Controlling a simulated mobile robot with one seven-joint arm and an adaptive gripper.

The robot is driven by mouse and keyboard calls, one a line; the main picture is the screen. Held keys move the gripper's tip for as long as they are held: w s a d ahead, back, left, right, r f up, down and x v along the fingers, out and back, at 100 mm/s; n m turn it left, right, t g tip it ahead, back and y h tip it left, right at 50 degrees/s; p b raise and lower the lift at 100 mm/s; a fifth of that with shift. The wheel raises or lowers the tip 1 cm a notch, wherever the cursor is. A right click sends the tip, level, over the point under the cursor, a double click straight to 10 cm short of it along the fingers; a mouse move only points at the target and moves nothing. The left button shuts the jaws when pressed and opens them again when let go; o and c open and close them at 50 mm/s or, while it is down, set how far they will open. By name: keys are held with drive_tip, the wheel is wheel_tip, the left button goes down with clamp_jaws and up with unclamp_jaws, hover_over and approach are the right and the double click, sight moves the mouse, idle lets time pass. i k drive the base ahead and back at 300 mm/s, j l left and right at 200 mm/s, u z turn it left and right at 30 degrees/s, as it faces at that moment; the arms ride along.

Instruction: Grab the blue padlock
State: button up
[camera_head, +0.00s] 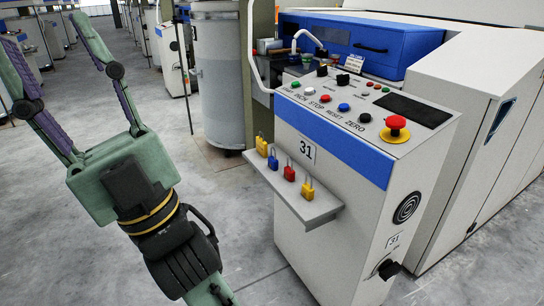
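The blue padlock (272,162) is small and stands on a narrow grey shelf (318,212) on the side of a control console. It is second from the left in a row, between a yellow padlock (261,147) and a red padlock (289,174). A second yellow padlock (307,191) stands at the near right end of the row. My gripper (45,32) is at the left of the picture, with its two long fingers spread wide and pointing up and left. It is open and empty, well apart from the padlocks.
The white and blue console (335,240) bears the number 31, several buttons and a red emergency knob (396,124). A large machine (470,100) stands behind it at the right. A tall grey cylinder (218,80) stands behind the shelf. Concrete floor (240,215) is clear between my gripper and the console.

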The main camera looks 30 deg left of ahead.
sight(273, 163)
drive_tip(key=u, duration=0.85)
drive_tip(key=i+z, duration=0.2)
drive_tip(key=z, duration=0.15)
drive_tip(key=i+j+z, duration=0.2)
drive_tip(key=z, duration=0.2)
drive_tip(key=i+j+z, duration=0.15)
drive_tip(key=z, duration=0.2)
